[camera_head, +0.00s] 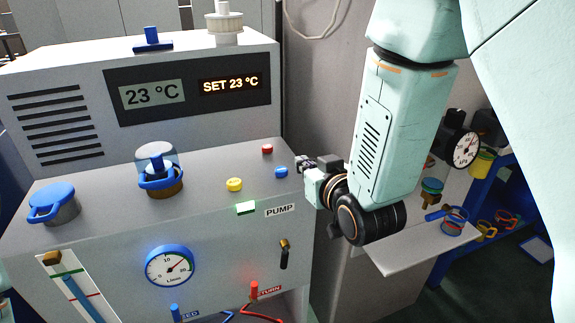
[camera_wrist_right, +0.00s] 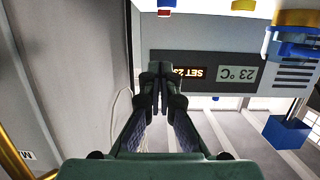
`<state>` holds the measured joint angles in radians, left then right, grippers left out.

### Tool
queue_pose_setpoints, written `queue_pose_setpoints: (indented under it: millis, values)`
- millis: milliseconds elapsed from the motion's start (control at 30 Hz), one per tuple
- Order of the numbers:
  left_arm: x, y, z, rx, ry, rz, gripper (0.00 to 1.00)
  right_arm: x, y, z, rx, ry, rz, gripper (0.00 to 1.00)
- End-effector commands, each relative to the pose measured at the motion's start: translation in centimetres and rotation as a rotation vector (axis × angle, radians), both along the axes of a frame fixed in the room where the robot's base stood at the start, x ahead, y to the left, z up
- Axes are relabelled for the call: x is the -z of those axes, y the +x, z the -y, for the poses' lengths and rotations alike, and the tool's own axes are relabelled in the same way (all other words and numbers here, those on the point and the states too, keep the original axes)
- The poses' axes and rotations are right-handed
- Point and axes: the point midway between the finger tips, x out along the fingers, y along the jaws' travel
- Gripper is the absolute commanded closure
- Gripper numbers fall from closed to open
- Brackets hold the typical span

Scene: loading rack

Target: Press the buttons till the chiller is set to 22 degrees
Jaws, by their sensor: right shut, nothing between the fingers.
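The chiller (camera_head: 75,200) is a grey cabinet. Its dark panel shows 23 °C on the left display (camera_head: 152,94) and SET 23 °C on the right display (camera_head: 230,84). On its sloping top are a red button (camera_head: 267,149), a blue button (camera_head: 281,172) and a yellow button (camera_head: 234,184). My right gripper (camera_head: 304,164) is shut and empty, just right of the blue button; I cannot tell if it touches. In the right wrist view the shut fingertips (camera_wrist_right: 158,74) point toward the upside-down SET display (camera_wrist_right: 191,72). The red button (camera_wrist_right: 164,12) shows above them. My left gripper is not in view.
A capped filler (camera_head: 158,170) and a blue-lidded port (camera_head: 54,203) stand on the chiller's top. A green-lit switch (camera_head: 247,208) sits by the PUMP label, above a flow gauge (camera_head: 170,266). A shelf (camera_head: 410,255) and a blue rack (camera_head: 490,195) are at right.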

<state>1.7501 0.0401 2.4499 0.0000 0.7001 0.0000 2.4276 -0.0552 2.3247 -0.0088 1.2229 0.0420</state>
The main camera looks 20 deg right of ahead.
Motion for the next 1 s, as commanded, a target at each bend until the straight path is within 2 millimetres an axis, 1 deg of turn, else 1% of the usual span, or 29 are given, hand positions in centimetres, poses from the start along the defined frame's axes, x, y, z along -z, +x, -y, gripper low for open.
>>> queue_pose_setpoints:
  millis: [300, 433, 567, 800, 1000]
  values:
    - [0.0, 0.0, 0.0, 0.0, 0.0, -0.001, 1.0, 0.0, -0.1, 0.0, 0.0, 0.002, 0.003, 1.0]
    - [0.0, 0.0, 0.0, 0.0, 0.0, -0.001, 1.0, 0.2, 0.5, 0.0, 0.0, 0.002, 0.002, 1.0]
    - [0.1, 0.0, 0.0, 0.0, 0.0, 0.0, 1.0, 0.6, 2.2, -0.1, 0.0, 0.002, 0.003, 1.0]
    - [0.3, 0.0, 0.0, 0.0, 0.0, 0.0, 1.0, 1.6, 6.2, -0.2, 0.0, 0.002, 0.003, 1.0]
    - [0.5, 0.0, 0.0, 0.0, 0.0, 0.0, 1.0, 2.4, 9.3, -0.3, 0.0, 0.002, 0.002, 1.0]
